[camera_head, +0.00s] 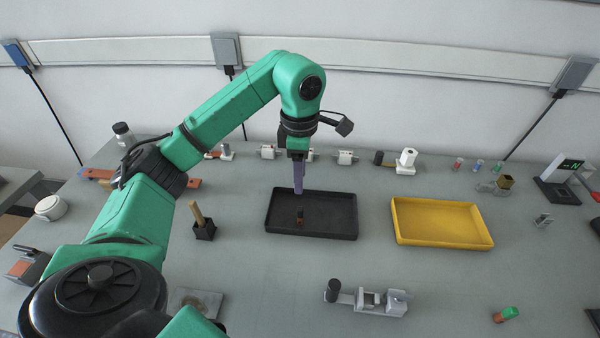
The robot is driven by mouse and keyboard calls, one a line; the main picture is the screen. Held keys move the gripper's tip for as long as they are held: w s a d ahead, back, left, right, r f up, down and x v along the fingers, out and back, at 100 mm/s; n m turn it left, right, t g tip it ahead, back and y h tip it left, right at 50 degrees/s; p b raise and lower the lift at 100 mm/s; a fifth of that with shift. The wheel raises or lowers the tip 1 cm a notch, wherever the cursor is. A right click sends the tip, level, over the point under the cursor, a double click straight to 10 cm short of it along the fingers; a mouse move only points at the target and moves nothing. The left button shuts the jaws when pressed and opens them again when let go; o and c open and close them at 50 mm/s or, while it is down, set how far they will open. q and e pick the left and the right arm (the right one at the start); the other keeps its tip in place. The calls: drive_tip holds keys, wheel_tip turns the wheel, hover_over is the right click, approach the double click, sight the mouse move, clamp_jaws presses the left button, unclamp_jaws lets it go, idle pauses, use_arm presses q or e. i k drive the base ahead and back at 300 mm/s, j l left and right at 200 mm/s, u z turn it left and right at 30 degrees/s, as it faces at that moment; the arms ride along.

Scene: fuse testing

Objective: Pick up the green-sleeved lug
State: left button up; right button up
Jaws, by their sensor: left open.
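A small piece with a green sleeve and a copper-brown end (506,314), which looks like the green-sleeved lug, lies on the grey table at the front right. My left gripper (298,190) points down over the black tray (340,234), far to the left of and behind that lug. It is open, seen edge-on, with nothing visible between its fingers. A small dark copper-brown piece (300,216) shows in the tray just below the fingertips. My right gripper is not in view.
A yellow tray (440,222) stands right of the black one. A grey clamp-like fixture (366,299) lies at the front middle. Small red, blue and green pieces (480,166) stand at the back right. A black holder (204,231) stands left. Table around the lug is clear.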

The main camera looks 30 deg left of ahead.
sight(508, 313)
drive_tip(key=k, duration=2)
